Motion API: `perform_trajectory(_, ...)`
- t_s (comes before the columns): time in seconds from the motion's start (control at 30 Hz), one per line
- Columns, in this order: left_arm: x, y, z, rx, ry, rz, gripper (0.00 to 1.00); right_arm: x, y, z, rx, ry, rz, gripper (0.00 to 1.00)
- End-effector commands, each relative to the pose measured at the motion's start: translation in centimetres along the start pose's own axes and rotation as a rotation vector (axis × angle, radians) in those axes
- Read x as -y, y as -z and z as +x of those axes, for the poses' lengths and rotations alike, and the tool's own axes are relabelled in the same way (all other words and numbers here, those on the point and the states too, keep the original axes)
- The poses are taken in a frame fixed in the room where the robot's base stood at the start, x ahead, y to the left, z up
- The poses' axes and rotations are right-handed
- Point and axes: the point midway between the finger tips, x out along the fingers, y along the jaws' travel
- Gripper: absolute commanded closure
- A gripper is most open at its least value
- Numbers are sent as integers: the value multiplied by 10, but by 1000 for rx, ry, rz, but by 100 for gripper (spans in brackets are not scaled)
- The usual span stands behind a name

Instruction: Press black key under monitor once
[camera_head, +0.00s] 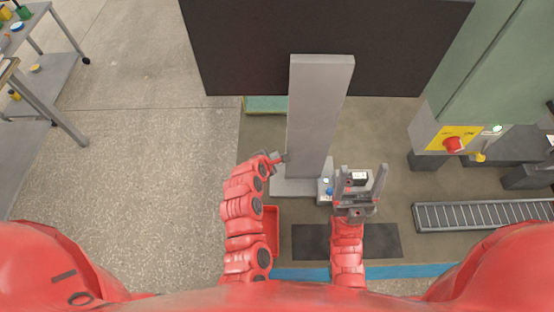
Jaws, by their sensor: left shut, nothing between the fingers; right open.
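The monitor (400,45) is a large dark panel at the top, on a grey upright stand (318,120). Beside the stand's foot sits a small grey button box with a blue button (329,191) and a pale round light. Right of it, a small white-framed dark piece (358,177) shows between the fingers of my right gripper (362,172); I cannot tell if it is the black key. That gripper is open, its fingers pointing away from me, and partly covers the box area. My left gripper (278,158) is shut and empty, close to the stand's left side.
A green cabinet with a red knob (453,144) on a yellow plate stands at the right. A roller conveyor (480,214) lies below it. A red bin (272,225) is beside my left arm. A grey table (50,85) is at far left, with open floor between.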

Motion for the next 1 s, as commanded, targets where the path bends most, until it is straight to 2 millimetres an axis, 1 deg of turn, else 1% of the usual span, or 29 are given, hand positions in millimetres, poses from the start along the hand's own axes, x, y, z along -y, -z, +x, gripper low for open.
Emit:
perform_trajectory(0.47, 0, 0, 0, 0, 0, 0, 100, 0, 0, 0, 0, 0, 0, 24)
perform_trajectory(0.73, 4, 4, 6, 0, 1, -1, 100, 0, -1, -5, 0, 0, 0, 24)
perform_trajectory(1.0, 4, 4, 6, 0, 1, 0, 100, 0, -1, -4, 0, 0, 0, 24)
